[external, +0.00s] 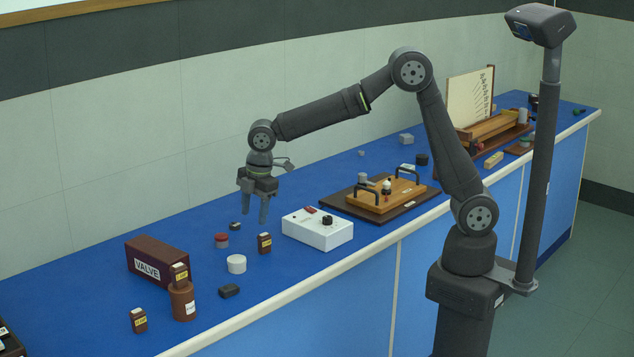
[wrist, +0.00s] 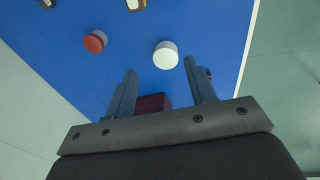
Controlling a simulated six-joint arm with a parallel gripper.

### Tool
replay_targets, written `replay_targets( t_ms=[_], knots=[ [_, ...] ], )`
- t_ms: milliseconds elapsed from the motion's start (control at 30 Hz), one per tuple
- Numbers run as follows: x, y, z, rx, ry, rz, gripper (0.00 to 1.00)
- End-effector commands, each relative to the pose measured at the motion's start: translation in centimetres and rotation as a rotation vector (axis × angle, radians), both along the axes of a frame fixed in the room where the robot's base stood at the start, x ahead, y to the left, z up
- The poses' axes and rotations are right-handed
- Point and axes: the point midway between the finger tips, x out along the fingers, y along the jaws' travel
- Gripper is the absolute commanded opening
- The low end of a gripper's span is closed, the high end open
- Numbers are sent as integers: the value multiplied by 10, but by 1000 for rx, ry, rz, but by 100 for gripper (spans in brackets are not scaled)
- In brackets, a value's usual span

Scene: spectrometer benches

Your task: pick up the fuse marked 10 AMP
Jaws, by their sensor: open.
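Small brown blocks with yellow labels, which look like fuses, stand on the blue bench in the external view. One (external: 264,243) is beside the white box, another (external: 139,320) is at the front left, and a third (external: 180,274) sits on top of a brown cylinder. The label print is too small for me to tell which reads 10 AMP. My gripper (external: 255,216) is open and empty, pointing down above the bench behind the nearest brown block. In the wrist view my gripper (wrist: 160,66) also shows open. A brown block (wrist: 136,4) is cut off at that view's top edge.
A white cylinder (external: 236,264), a red-topped jar (external: 221,240) and a black block (external: 229,291) stand nearby. The VALVE box (external: 150,252) and brown cylinder (external: 183,303) are left. The white control box (external: 318,231) is right.

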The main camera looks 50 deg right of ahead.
Motion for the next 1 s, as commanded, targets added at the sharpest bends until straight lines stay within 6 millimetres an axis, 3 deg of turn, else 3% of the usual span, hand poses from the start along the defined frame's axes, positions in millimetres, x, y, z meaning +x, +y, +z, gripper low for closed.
replay_targets(
  t_ms=[33,200,300,400,500,667,1000],
  knots=[
    [0,43,4,29,-30,15,51],
    [-17,175,23,153,-115,23,51],
    [-39,242,33,230,-146,27,51],
    [-63,292,41,295,-162,28,51],
    [-81,323,47,339,-171,29,51],
    [-92,344,47,367,-174,26,51],
    [-76,368,-4,366,-173,26,51]
  ],
)
